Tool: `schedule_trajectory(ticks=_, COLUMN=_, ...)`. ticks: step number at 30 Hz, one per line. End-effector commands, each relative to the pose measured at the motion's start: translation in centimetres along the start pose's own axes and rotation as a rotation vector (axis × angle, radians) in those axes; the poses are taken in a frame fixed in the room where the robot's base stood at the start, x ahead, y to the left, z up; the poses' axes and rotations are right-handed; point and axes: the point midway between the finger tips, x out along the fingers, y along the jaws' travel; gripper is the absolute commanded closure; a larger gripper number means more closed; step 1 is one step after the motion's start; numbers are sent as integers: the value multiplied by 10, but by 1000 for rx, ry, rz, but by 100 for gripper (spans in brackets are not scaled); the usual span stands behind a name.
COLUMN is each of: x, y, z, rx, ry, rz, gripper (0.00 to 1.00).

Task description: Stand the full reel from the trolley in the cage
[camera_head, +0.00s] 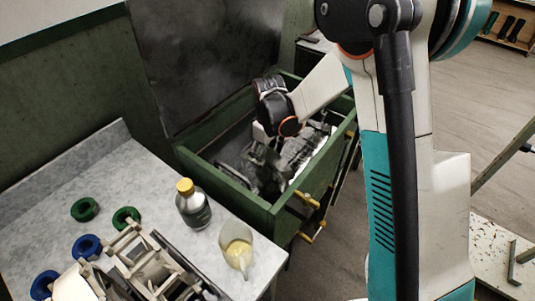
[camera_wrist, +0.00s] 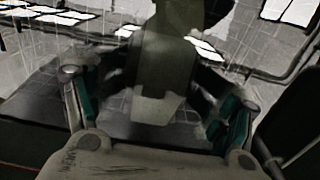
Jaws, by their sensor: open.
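My gripper (camera_head: 264,150) reaches down into the open green basin (camera_head: 228,192), below my black wrist. In the wrist view my gripper (camera_wrist: 158,88) has its two fingers spread wide apart. A blurred dark olive shape with a pale lower end (camera_wrist: 158,108) shows between the fingers; I cannot tell what it is or whether it is touched. Pale slatted frames (camera_head: 135,255) stand at the lower left of the head view, cut off by the edge; I cannot tell whether one is the reel. I cannot clearly make out the trolley or the cage.
A dark raised panel (camera_head: 205,60) stands behind the basin. Yellow handles (camera_head: 307,200) stick out from its right side.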

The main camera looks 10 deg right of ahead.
Motion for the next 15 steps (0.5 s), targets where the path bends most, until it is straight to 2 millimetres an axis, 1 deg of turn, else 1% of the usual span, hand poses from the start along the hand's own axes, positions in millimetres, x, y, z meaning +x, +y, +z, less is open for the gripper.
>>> schedule_trajectory(ticks=2, x=-2, y=0, z=0, rx=0, ry=0, rz=0, gripper=22)
schedule_trajectory(ticks=5, x=-11, y=0, z=0, rx=0, ry=0, rz=0, gripper=22)
schedule_trajectory(ticks=8, x=-27, y=0, z=0, rx=0, ry=0, rz=0, gripper=22)
schedule_trajectory(ticks=15, x=-77, y=0, z=0, rx=0, ry=0, rz=0, gripper=22)
